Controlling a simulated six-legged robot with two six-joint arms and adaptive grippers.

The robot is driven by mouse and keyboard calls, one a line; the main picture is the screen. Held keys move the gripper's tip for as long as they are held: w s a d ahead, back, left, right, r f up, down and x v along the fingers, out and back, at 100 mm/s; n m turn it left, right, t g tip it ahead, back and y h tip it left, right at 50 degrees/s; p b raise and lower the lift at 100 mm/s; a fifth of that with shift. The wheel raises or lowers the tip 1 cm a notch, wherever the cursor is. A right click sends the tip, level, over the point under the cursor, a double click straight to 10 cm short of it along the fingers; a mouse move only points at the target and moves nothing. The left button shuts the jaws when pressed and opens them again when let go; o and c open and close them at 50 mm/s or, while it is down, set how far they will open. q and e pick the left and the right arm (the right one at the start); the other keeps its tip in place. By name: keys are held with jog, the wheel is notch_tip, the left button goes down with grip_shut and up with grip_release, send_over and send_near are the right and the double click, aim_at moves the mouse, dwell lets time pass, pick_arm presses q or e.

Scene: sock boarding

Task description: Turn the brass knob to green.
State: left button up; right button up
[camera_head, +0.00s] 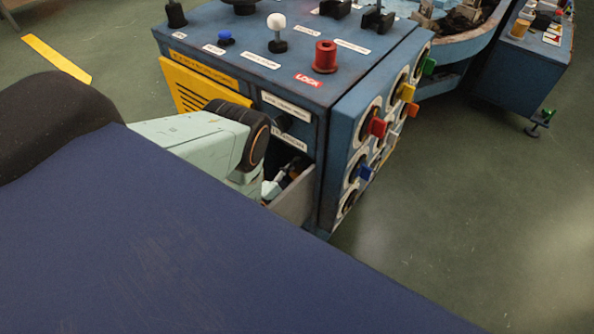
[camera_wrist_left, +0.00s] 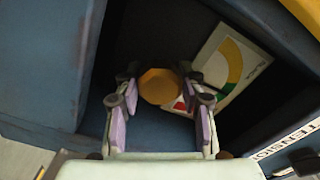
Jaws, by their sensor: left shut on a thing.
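The brass knob (camera_wrist_left: 158,86) is a faceted, yellow-brown knob deep in a dark recess, near the middle of the left wrist view. Beside it is a dial plate (camera_wrist_left: 231,66) with green, yellow and red bands. My left gripper (camera_wrist_left: 160,90) is shut on the knob, with one finger on each side of it. In the head view my left gripper (camera_head: 272,187) reaches into a low opening in the blue console. The knob is hidden there. My right gripper is not in view.
The blue console (camera_head: 330,150) has a red knob (camera_head: 325,56) and a white-topped lever (camera_head: 277,32) on top. Coloured handles, including a red one (camera_head: 377,127), stick out of its right side. A grey panel (camera_head: 295,198) borders the opening.

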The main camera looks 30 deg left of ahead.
aim_at(294, 176)
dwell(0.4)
pick_arm(q)
jog(key=o, duration=1.2)
jog(key=s, duration=0.7)
jog(key=shift+s+a, duration=0.25)
jog(key=shift+a, duration=0.05)
jog(key=shift+s, duration=0.1)
